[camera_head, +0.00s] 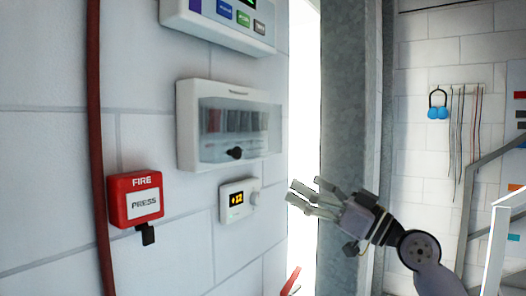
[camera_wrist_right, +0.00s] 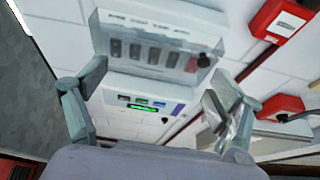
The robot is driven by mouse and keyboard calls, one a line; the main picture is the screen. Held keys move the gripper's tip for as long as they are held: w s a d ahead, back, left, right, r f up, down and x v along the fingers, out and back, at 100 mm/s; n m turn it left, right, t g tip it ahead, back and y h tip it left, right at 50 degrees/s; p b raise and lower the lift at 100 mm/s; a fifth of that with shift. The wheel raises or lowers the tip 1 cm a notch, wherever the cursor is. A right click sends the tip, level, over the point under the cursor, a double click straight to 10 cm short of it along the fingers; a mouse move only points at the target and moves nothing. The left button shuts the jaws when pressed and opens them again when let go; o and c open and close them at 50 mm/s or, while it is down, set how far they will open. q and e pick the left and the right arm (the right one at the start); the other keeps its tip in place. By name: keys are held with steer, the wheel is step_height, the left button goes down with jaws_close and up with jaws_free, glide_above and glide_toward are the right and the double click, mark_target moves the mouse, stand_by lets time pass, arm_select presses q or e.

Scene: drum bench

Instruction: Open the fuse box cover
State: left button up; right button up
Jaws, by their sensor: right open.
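The fuse box (camera_head: 186,125) is a white case on the white block wall. My left gripper is not in view.
A thermostat (camera_head: 238,200) sits below the fuse box. A red fire button (camera_head: 136,199) and a red pipe (camera_head: 97,130) are on the left. A control panel (camera_head: 220,22) is above. A grey metal column (camera_head: 345,90) stands behind my right gripper.

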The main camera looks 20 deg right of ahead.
mark_target(255, 153)
steer(key=p+x, duration=0.5)
steer(key=x, duration=0.6)
steer(key=shift+w+a+r, duration=0.15)
steer(key=shift+w, duration=0.1)
steer(key=shift+w+a+p, duration=0.25)
steer(key=shift+w+p, duration=0.05)
steer(key=shift+w, duration=0.05)
steer(key=shift+c, duration=0.6)
steer(key=shift+s, duration=0.1)
steer(key=c, duration=0.5)
steer(key=shift+d+r, duration=0.1)
steer(key=c, duration=1.1)
steer(key=shift+d+r, duration=0.1)
